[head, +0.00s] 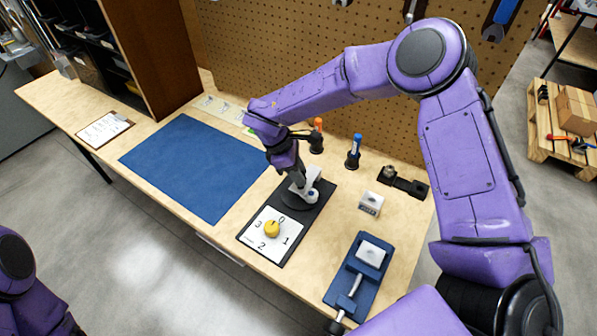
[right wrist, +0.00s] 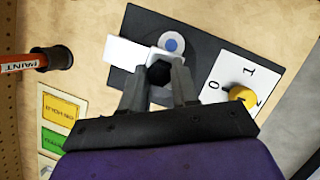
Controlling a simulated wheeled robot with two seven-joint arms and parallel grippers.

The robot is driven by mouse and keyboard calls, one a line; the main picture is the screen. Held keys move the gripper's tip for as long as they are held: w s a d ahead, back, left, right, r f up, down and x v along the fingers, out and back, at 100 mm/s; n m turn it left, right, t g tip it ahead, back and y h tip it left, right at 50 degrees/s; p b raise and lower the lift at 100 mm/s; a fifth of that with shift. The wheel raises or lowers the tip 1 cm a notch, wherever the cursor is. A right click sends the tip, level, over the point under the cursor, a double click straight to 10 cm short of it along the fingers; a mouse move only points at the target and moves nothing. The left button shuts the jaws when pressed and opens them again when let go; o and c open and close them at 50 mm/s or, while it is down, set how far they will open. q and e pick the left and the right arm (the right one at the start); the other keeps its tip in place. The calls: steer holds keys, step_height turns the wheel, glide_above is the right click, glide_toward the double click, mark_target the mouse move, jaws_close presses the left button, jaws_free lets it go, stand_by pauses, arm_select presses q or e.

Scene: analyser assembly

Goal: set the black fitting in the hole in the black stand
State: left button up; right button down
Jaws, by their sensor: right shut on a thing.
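My right gripper (head: 300,190) is low over the black base plate (head: 273,255) with the dial card. In the right wrist view its fingers (right wrist: 160,88) are shut on a small black six-sided piece, seemingly the black fitting (right wrist: 159,73). The piece is in front of a white part with a blue-grey round end (right wrist: 172,43); I cannot tell whether they touch. A low black piece, possibly the black stand (head: 408,184), lies at the right rear of the bench with a raised block at its left end; its hole is not clear. My left gripper is out of view.
A yellow knob (head: 272,228) sits on the numbered card. A white block (head: 371,203) and a blue vise (head: 357,275) are to the right. Orange (head: 318,125) and blue (head: 355,143) upright tools stand behind. The blue mat (head: 195,165) is clear.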

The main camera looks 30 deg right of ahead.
steer(key=shift+f, duration=0.1)
steer(key=shift+b, duration=0.35)
steer(key=shift+f, duration=0.1)
stand_by(0.5)
steer(key=shift+f+b, duration=0.35)
steer(key=shift+b, duration=0.25)
steer(key=shift+f, duration=0.1)
steer(key=shift+f+b, duration=0.15)
steer(key=shift+b, duration=0.25)
stand_by(0.5)
steer(key=shift+f+b, duration=0.15)
steer(key=shift+b, duration=0.25)
